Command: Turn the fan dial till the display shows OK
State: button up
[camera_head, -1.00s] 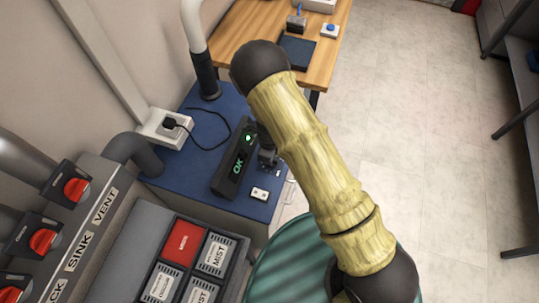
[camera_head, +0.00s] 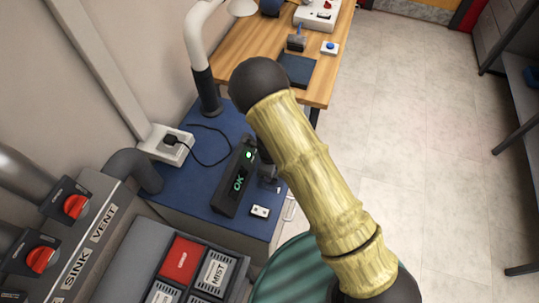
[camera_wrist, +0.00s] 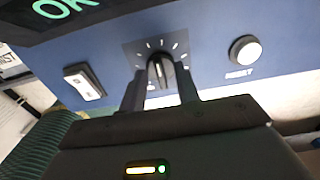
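The display (camera_head: 233,195) is a black box on the blue bench and shows a green "OK" with a green light above it. Its lower edge and the letters also show in the wrist view (camera_wrist: 62,8). The fan dial (camera_wrist: 160,68) is a dark knob with a white pointer line, on a blue panel with white tick marks around it. In the wrist view my gripper (camera_wrist: 161,80) has its two fingers close on either side of the dial, shut on it. In the head view my arm hides most of the gripper and the dial.
A white rocker switch (camera_wrist: 85,82) is left of the dial and a round white button (camera_wrist: 245,51) is right of it. A power strip (camera_head: 168,145) with a plugged-in cable and a pipe arm (camera_head: 200,60) stand behind. A wooden table (camera_head: 250,40) is beyond.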

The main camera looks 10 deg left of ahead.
notch_tip(320, 180, up, 16)
jog(key=shift+b, duration=0.35)
jog(key=shift+r, duration=0.1)
dwell(0.4)
jog(key=s+d+r+n+t, duration=0.1)
jog(key=d+r+n, duration=0.3)
jog(key=d, duration=0.5)
jog(key=s+d+r+n, duration=0.3)
jog(key=d+r+n, duration=0.1)
jog(key=d+n, duration=0.4)
jog(key=s+d+r+n+t, duration=0.1)
jog(key=s+d+r+n, duration=0.2)
jog(key=d, duration=0.7)
notch_tip(320, 180, up, 2)
jog(key=n, duration=0.3)
jog(key=shift+n+t, duration=0.3)
jog(key=shift+n, duration=0.1)
jog(key=shift+d, duration=0.15)
